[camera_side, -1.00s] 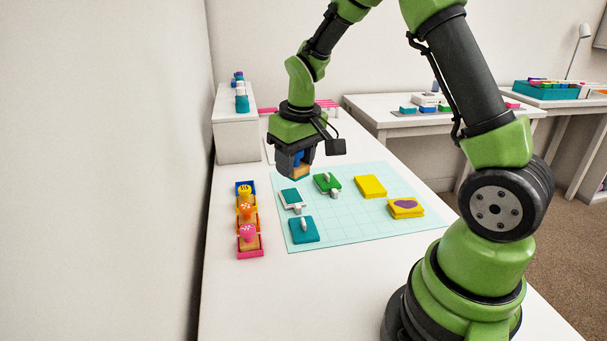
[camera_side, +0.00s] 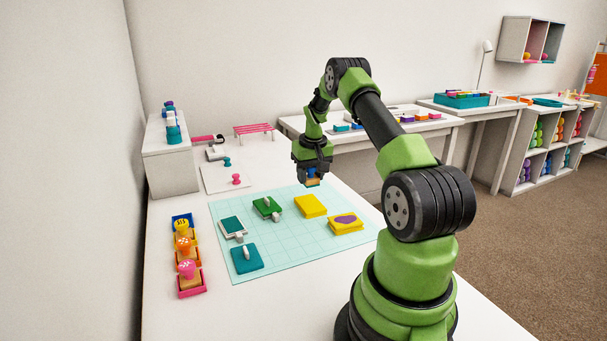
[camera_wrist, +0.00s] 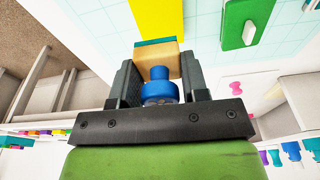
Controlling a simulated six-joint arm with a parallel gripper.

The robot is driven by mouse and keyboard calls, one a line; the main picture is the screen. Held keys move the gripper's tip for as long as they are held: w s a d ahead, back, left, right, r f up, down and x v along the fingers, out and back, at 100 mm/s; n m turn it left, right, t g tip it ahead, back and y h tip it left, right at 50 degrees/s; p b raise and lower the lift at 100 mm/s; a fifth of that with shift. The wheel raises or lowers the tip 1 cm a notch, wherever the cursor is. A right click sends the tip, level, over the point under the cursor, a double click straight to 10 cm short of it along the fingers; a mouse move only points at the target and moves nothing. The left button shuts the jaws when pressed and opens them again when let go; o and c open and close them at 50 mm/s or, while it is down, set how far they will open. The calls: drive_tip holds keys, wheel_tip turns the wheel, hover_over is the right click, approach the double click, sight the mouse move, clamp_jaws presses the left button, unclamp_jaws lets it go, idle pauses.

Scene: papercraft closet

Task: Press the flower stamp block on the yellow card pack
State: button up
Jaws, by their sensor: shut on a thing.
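My gripper (camera_side: 312,171) is shut on a stamp block, which has a blue knob and a tan body with a teal underside. The block (camera_side: 312,182) is held in the air, a little behind and above the plain yellow card pack (camera_side: 310,205). In the wrist view, my gripper (camera_wrist: 155,85) has its fingers on either side of the blue knob, and the block's tan body (camera_wrist: 157,62) sticks out beyond them. The yellow card pack (camera_wrist: 157,17) lies beyond the block in that view, apart from it. I cannot see the flower pattern on the block's face.
A second yellow pack (camera_side: 346,224) with a purple shape lies right of the plain one. A green pad (camera_side: 267,207), a teal pad (camera_side: 232,226) and a teal block (camera_side: 246,259) share the gridded mat (camera_side: 285,255). A stamp rack (camera_side: 191,289) stands left.

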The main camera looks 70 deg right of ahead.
sight(309, 203)
drive_tip(key=shift+f, duration=2.3)
drive_tip(key=shift+a+f, duration=0.1)
drive_tip(key=shift+f, duration=0.85)
idle(0.3)
drive_tip(key=o, duration=0.5)
drive_tip(key=shift+s, duration=0.1)
drive_tip(key=c, duration=0.5)
drive_tip(key=shift+r, duration=3.15)
drive_tip(key=shift+s+a, duration=0.85)
drive_tip(key=shift+a, duration=0.35)
drive_tip(key=shift+s+a, duration=0.85)
drive_tip(key=shift+a, duration=0.3)
